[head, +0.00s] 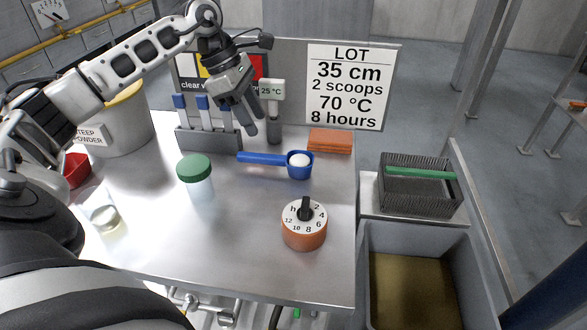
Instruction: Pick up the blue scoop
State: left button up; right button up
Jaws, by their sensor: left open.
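The blue scoop (265,159) lies on the metal table in the head view. Its handle points left and its round bowl is at the right, with something white in the bowl. My left gripper (252,118) hangs above and slightly behind the scoop's handle, fingers pointing down. It is open and appears apart from the scoop, with nothing between its fingers. My right gripper is not in view.
A rack with blue-topped tools (208,138) stands behind the handle. A green-lidded jar (195,178), an orange dial timer (304,224) and an orange stack (330,141) stand around the scoop. A sign (347,87) rises behind. The table's front middle is clear.

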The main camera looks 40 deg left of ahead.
aim_at(272, 156)
pick_arm(q)
jog(key=x, duration=0.6)
jog(key=shift+w+d+f, duration=0.1)
jog(key=shift+f, duration=0.15)
jog(key=shift+a+x, duration=0.2)
jog(key=shift+x, duration=1.15)
jog(key=shift+a+x, duration=0.25)
jog(key=shift+x, duration=1.05)
jog(key=shift+f, duration=0.1)
grip_shut()
